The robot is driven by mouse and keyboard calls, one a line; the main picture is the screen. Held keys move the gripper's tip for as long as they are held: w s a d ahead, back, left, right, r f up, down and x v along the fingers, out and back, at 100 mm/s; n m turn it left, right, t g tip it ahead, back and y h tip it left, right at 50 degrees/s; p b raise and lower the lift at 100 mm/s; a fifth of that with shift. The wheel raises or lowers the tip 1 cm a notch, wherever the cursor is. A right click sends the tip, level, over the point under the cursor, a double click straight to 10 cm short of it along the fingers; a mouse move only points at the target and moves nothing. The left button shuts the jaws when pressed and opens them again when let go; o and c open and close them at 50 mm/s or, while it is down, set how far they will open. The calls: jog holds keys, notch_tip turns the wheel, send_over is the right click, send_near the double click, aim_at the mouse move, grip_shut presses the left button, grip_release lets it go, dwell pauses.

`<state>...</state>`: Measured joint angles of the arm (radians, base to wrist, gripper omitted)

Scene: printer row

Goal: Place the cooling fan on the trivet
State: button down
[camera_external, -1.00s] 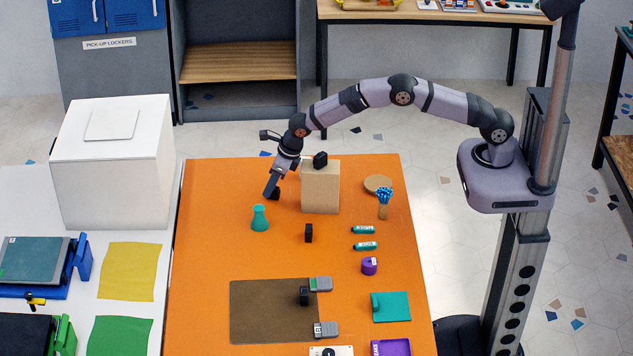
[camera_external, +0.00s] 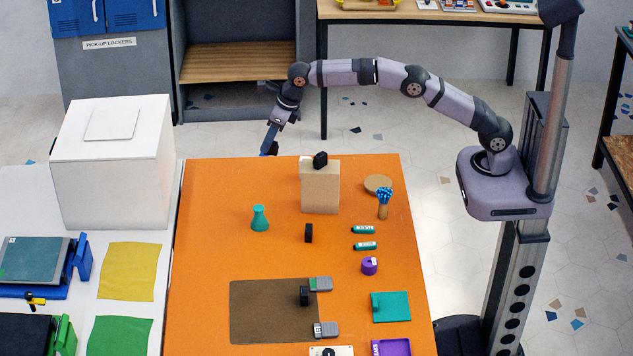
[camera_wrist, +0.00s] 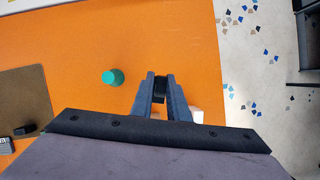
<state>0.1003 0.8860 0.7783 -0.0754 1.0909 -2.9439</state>
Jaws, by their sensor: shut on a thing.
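My gripper (camera_external: 269,149) is shut on a small black thing, likely the cooling fan, raised near the far edge of the orange table. In the wrist view the black thing (camera_wrist: 160,88) sits between the fingertips, partly hidden by them. The trivet appears to be the round tan disc (camera_external: 378,184) lying flat on the table, right of the tan box and well to the right of my gripper. I cannot make out the trivet in the wrist view.
A tan box (camera_external: 320,190) with a black piece (camera_external: 320,160) on top stands between my gripper and the disc. A brush with blue bristles (camera_external: 384,203) stands close in front of the disc. A teal flask (camera_external: 260,218) and a small black block (camera_external: 308,233) are nearer.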

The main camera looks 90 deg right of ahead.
jog(key=shift+r, duration=0.5)
jog(key=shift+d, duration=0.1)
